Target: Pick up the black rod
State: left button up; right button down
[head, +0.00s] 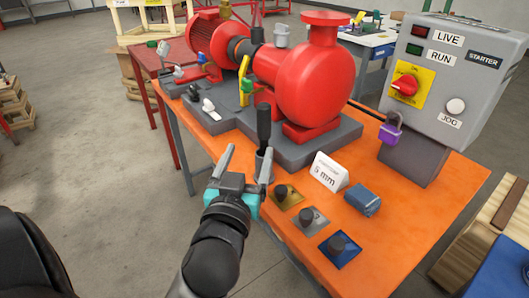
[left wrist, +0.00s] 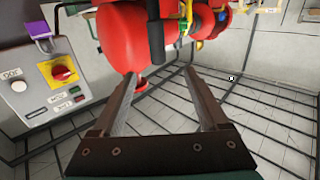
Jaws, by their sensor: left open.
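The black rod (head: 264,124) stands upright at the front edge of the orange table, in front of the red pump. Its lower end is in a grey holder, partly hidden by a finger of my left gripper. My left gripper (head: 247,156) is open and empty, in front of and slightly left of the rod in the picture. In the left wrist view, where the scene appears upside down, the rod (left wrist: 156,38) shows beyond the open fingers (left wrist: 160,74), roughly between them and apart from them. My right gripper is not in view.
The red pump (head: 316,82) on its grey base stands close behind the rod. Right of the rod are a white "5 mm" sign (head: 329,171), a blue block (head: 362,200) and several knobbed plates (head: 313,219). The starter box (head: 440,75) stands at the right.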

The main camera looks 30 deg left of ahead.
aim_at(263, 118)
pick_arm(q)
jog(key=x, duration=0.9)
jog(key=shift+w, duration=0.25)
jog(key=shift+b+x, duration=0.45)
jog(key=shift+x, duration=2.25)
jog(key=shift+d+r, duration=0.15)
jog(key=shift+d, duration=0.05)
grip_shut()
jog(key=shift+r, duration=0.1)
